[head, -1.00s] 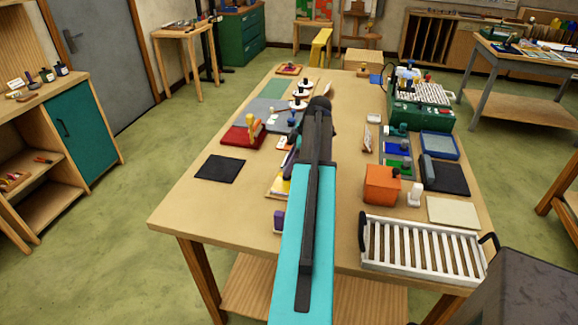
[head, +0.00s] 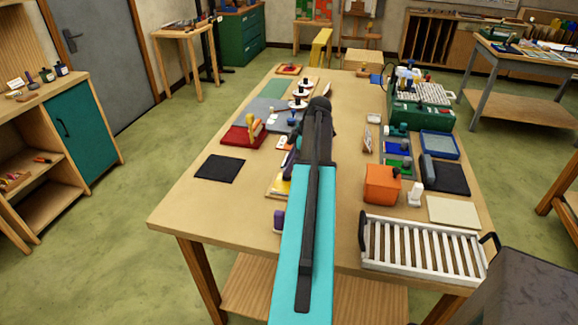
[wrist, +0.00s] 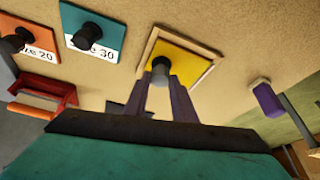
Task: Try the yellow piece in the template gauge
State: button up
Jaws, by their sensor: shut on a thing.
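The yellow piece (wrist: 186,62) is a flat plate with a grey knob, seen in the wrist view. It lies within a pale wooden square frame (wrist: 190,41), which looks like the template gauge. I cannot tell whether it is fully seated or slightly raised. My gripper (wrist: 161,78) is shut on its knob, with the dark fingers on either side. In the head view a bit of the yellow piece (head: 283,187) shows left of my teal arm, and my arm hides the rest and the gripper.
In the wrist view a teal plate (wrist: 92,32) marked 30 and an orange plate (wrist: 22,45) marked 20 lie left of the frame. A purple block (wrist: 268,99) stands to the right. In the head view an orange box (head: 382,184) and a white slatted rack (head: 423,248) stand right.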

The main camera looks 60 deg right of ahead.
jog(key=shift+f, duration=0.25)
jog(key=shift+r, duration=0.45)
jog(key=shift+a, duration=0.1)
dwell(2.2)
jog(key=shift+f+b, duration=0.35)
jog(key=shift+f, duration=0.05)
jog(key=shift+r, duration=0.4)
dwell(0.7)
jog(key=shift+w, duration=0.1)
